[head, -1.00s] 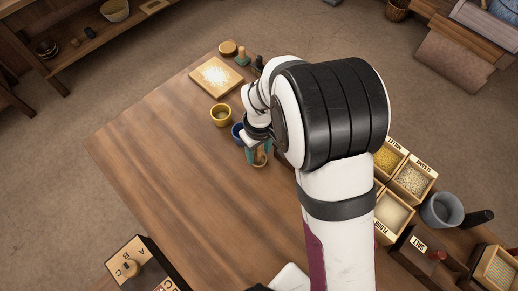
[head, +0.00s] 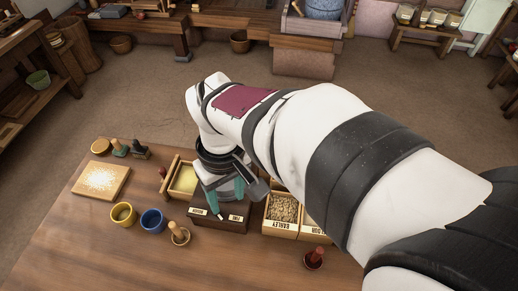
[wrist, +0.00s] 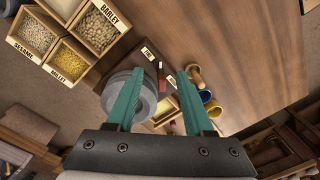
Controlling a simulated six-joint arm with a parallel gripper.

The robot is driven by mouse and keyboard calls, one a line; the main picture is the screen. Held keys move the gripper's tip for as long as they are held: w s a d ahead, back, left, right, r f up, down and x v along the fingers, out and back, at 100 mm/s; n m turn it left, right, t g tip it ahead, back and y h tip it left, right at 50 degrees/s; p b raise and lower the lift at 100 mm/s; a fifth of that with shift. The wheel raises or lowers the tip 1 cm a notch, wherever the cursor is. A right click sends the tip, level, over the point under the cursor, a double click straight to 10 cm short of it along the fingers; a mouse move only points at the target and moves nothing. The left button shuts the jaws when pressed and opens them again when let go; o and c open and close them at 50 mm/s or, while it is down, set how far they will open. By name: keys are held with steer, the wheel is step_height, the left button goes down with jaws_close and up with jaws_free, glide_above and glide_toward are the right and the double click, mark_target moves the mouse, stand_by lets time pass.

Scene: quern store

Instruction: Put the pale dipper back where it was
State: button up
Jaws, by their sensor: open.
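The pale dipper (head: 179,234) stands on the table beside the blue cup (head: 152,220), its light wooden handle pointing up. It also shows, small, in the wrist view (wrist: 195,73). My gripper (head: 223,192) is open with nothing held, above the dark two-part box (head: 222,221), apart from the dipper. In the wrist view a grey round pot (wrist: 140,90) lies below, partly hidden by the left finger. A red-handled dipper (head: 163,172) is by the pale-yellow bin (head: 185,180), and a dark red one (head: 314,258) stands near the front.
The yellow cup (head: 123,214) is left of the blue cup. A board with pale grain (head: 100,180) and dark stamps (head: 140,150) lie at far left. The barley bin (head: 283,208) is right of the dark box.

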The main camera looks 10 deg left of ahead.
steer(key=s+d+m, duration=0.5)
steer(key=d+m, duration=0.2)
steer(key=d, duration=0.1)
steer(key=s+d+r+m+y, duration=0.1)
steer(key=s+d+m, duration=0.5)
steer(key=d, duration=0.3)
steer(key=shift+d+m, duration=0.25)
steer(key=shift+m, duration=0.55)
steer(key=shift+w, duration=0.1)
steer(key=shift+c, duration=0.2)
